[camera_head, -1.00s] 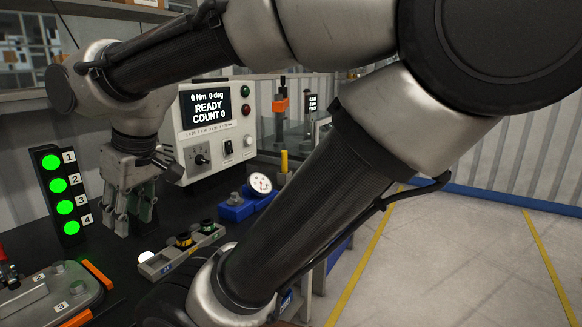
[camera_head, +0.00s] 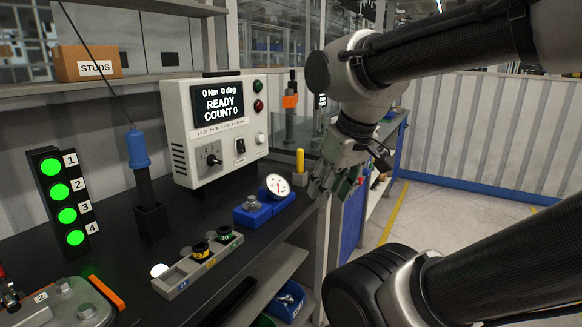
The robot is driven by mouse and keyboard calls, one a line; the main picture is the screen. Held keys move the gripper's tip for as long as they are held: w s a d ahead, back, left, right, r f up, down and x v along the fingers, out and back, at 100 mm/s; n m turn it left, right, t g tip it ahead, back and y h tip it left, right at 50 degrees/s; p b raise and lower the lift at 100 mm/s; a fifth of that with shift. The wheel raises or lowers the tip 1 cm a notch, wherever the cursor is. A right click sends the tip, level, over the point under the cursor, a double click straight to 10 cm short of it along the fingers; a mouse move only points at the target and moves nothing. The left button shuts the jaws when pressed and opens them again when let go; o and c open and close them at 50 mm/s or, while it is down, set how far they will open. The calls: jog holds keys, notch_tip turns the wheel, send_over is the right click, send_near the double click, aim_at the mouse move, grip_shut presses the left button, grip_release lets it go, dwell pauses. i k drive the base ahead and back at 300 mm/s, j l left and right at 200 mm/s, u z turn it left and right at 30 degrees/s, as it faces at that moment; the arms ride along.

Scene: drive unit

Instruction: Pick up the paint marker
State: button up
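A slim yellow upright cylinder, which looks like the paint marker (camera_head: 300,161), stands near the right edge of the dark bench, behind the dial gauge. Its lower end sits in a darker base that I cannot make out well. My gripper (camera_head: 328,196) is just to its right and closer to the camera, pointing down beside the bench's right edge. Its fingers look apart and nothing shows between them. I see no contact with the marker.
A blue block with a white dial gauge (camera_head: 277,186) stands in front of the marker. A grey socket tray (camera_head: 178,283), a blue-handled hanging tool (camera_head: 138,150) and a controller box (camera_head: 178,124) stand on the bench (camera_head: 120,255). Floor is clear at right.

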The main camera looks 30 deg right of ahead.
aim_at(300, 152)
jog(key=i+z, duration=0.15)
jog(key=z, duration=0.65)
jog(key=u, duration=2.05)
jog(key=k+z, duration=0.1)
jog(key=z, duration=1.45)
jog(key=j+z, duration=0.15)
jog(key=z, duration=0.35)
jog(key=i+l+z, duration=0.5)
jog(key=i+l, duration=0.25)
